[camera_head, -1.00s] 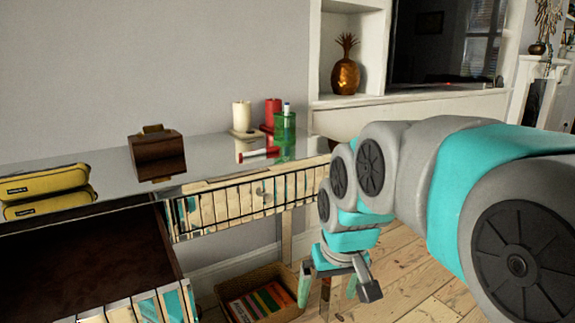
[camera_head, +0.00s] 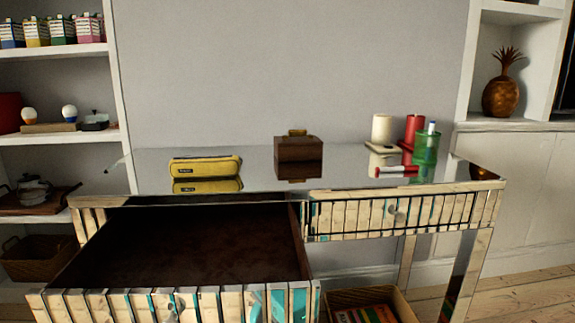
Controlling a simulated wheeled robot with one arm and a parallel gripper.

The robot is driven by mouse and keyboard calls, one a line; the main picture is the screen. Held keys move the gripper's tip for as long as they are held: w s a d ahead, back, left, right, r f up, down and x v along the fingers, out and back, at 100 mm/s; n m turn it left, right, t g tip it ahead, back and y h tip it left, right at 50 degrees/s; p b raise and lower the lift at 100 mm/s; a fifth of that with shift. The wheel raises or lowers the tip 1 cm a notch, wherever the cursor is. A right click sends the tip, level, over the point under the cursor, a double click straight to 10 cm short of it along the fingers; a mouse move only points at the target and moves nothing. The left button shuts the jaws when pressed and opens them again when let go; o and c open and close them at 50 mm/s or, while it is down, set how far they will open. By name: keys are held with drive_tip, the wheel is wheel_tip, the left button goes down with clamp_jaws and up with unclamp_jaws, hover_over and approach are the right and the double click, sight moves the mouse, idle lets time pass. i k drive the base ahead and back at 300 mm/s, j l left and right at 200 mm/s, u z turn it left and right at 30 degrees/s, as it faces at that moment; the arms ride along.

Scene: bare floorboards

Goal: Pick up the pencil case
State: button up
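The yellow pencil case (camera_head: 205,166) lies on the left part of the mirrored desk top (camera_head: 350,172), with its reflection just below it. It is in full view and nothing touches it. My gripper is not in the current view, so its state does not show.
An open, empty-looking drawer (camera_head: 190,245) juts out below the case. A dark wooden box (camera_head: 298,155) stands right of it. Candles (camera_head: 382,129), a green cup (camera_head: 426,148) and a red marker (camera_head: 396,169) are farther right. Shelves (camera_head: 60,140) stand at the left, a basket (camera_head: 370,300) below.

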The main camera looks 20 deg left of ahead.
sight(182, 167)
drive_tip(key=u, duration=1.55)
drive_tip(key=i+j+z, duration=0.1)
drive_tip(key=j+z, duration=0.4)
drive_tip(key=z, duration=0.25)
drive_tip(key=j+z, duration=0.45)
drive_tip(key=j, duration=0.4)
drive_tip(key=j+z, duration=0.1)
drive_tip(key=j, duration=0.35)
drive_tip(key=k+j+z, duration=0.15)
drive_tip(key=j, duration=0.3)
drive_tip(key=j+z, duration=0.1)
drive_tip(key=j, duration=0.4)
drive_tip(key=k+j+z, duration=0.1)
drive_tip(key=j, duration=0.3)
drive_tip(key=k+j+z, duration=0.1)
drive_tip(key=j, duration=0.35)
drive_tip(key=k, duration=0.05)
